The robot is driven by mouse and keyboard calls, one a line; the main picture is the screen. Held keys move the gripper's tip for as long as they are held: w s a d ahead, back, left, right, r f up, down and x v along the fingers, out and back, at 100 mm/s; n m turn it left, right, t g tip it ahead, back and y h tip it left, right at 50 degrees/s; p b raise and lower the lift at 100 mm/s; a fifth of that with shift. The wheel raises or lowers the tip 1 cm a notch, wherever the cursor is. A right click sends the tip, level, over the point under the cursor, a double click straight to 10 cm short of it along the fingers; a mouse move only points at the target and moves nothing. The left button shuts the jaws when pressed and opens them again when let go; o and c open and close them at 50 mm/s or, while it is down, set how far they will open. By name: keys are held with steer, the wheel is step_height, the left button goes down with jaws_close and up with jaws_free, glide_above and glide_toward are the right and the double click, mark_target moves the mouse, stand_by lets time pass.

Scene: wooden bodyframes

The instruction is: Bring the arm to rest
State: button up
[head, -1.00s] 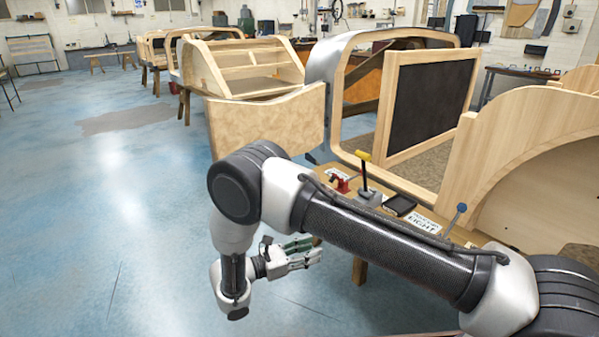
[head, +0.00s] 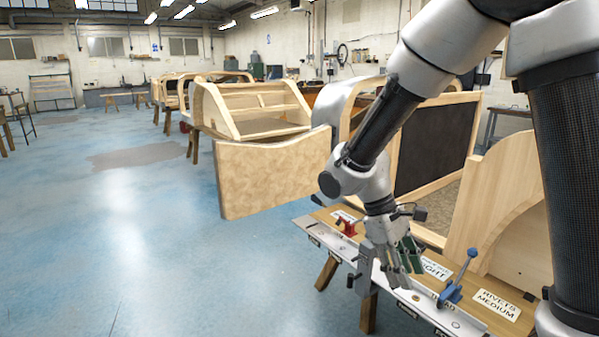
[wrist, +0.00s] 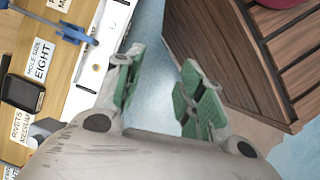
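My gripper (head: 405,268) hangs from my raised arm and points down at the front edge of the wooden workbench (head: 312,214). In the wrist view my gripper (wrist: 160,78) shows two fingers with green pads and a clear gap between them. Blue floor shows through the gap, and nothing is held. The gripper looks close to the bench's metal edge strip (head: 432,312); whether it touches cannot be told. My arm reaches down from the upper right of the head view and covers part of the wooden frames behind.
A blue-handled tool (head: 458,278), a red tool (head: 347,228) and paper labels (head: 494,304) are on the bench. A black device (wrist: 22,93) lies there too. A slatted wooden body (wrist: 222,45) stands right in the wrist view. Blue floor (head: 150,240) is open to the left.

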steer(key=s+d+r+m+t+y, duration=0.2)
steer(key=s+d+r+m+t, duration=0.1)
steer(key=d+r, duration=0.4)
steer(key=s+d+r+m+t+y, duration=0.2)
steer(key=s+d+r+m+t, duration=0.2)
steer(key=s+d+r, duration=0.3)
steer(key=shift+s+d+r+m, duration=0.25)
steer(key=shift+s+r+m, duration=0.1)
steer(key=shift+r+m, duration=0.5)
steer(key=shift+r, duration=0.1)
stand_by(0.5)
